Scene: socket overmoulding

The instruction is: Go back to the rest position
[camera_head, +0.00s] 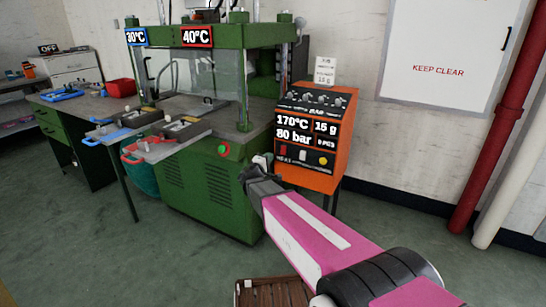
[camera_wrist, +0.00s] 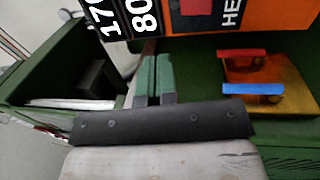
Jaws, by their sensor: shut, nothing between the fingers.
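My gripper (camera_head: 262,163) is at the end of my pink arm, in front of the green press and left of the orange control unit in the head view. In the wrist view its two narrow green fingers (camera_wrist: 154,68) lie side by side, shut, with nothing held between them. The orange control unit (camera_head: 322,178) reads 170°C, 80 bar and 15 g. Its panel (camera_wrist: 185,15) also fills the top of the wrist view. The rest position itself is not marked in either view.
The green press (camera_head: 205,185) has trays with blue and red handles (camera_head: 128,158) jutting out at its front left. A workbench (camera_head: 85,105) with a red bin (camera_head: 121,88) stands further left. A brown slatted crate (camera_head: 275,292) is at the bottom. Red pipe (camera_head: 494,130) stands right. Floor between is clear.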

